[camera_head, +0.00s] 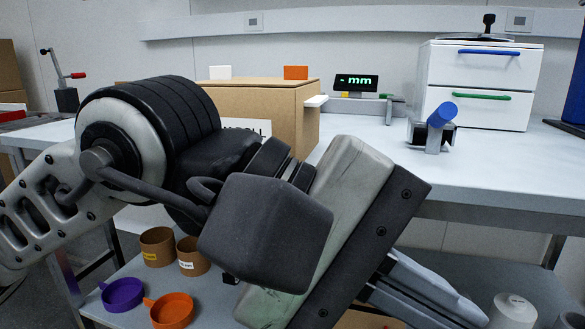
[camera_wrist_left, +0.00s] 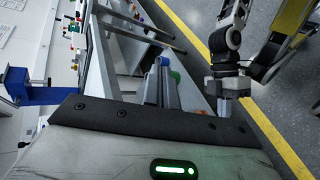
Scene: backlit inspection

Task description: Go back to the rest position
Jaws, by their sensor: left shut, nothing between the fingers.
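My left arm crosses the head view from the left, with its large wrist in front of the workbench. My left gripper (camera_head: 452,305) points down and to the right, past the bench's front edge and over the lower shelf. Its grey fingers are together with nothing held between them. In the left wrist view the left gripper (camera_wrist_left: 160,78) shows as two grey fingers side by side beyond the dark mount.
The white workbench (camera_head: 490,182) carries a cardboard box (camera_head: 262,97), a drawer unit (camera_head: 478,85), a small display (camera_head: 356,83) and a blue-topped clamp (camera_head: 434,124). Below, the shelf holds brown cups, a purple cup (camera_head: 122,295), an orange cup (camera_head: 171,310) and a white cylinder (camera_head: 513,311).

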